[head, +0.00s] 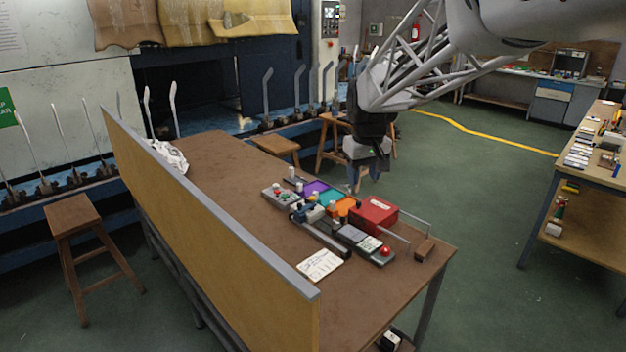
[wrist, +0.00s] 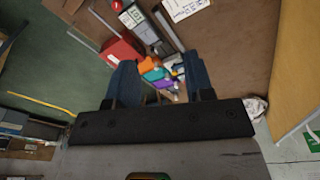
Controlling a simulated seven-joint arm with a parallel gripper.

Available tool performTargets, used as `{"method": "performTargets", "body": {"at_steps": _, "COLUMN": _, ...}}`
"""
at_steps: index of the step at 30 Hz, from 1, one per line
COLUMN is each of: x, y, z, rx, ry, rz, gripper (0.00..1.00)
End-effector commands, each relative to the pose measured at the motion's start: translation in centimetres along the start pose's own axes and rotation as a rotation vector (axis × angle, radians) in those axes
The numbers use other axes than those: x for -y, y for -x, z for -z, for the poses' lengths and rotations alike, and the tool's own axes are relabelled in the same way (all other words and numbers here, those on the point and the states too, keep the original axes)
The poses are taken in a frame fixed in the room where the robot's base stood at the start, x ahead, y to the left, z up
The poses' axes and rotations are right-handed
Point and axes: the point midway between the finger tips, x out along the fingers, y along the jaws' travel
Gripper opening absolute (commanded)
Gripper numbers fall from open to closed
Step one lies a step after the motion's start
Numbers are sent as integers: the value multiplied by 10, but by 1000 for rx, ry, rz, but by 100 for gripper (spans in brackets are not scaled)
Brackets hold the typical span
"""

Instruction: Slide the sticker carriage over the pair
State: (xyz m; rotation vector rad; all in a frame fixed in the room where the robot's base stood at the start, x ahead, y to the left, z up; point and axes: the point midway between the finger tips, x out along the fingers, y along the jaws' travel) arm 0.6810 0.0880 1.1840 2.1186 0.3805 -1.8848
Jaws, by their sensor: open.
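My gripper (head: 356,184) hangs above the back edge of the table, behind the coloured trays. In the wrist view its two dark blue fingers (wrist: 158,62) stand apart with nothing held between them. A long dark rail (head: 322,238) lies along the table in front of the trays. A small dark blue and white block (head: 312,214) sits near its left end; it may be the sticker carriage, but I cannot tell. A grey unit with a red button (head: 383,252) is at the right. I cannot make out the pair clearly.
Purple (head: 315,187), teal (head: 328,197) and orange (head: 344,204) trays and a red box (head: 375,214) crowd below my gripper. A white card (head: 320,263) lies in front. A white heap (head: 170,155) lies at the far end. A tall panel (head: 200,220) borders the table.

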Motion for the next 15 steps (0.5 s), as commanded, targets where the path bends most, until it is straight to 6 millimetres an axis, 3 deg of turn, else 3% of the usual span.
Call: {"method": "performTargets", "body": {"at_steps": 15, "x": 6, "y": -56, "z": 123, "rx": 37, "ry": 132, "rz": 17, "gripper": 48}}
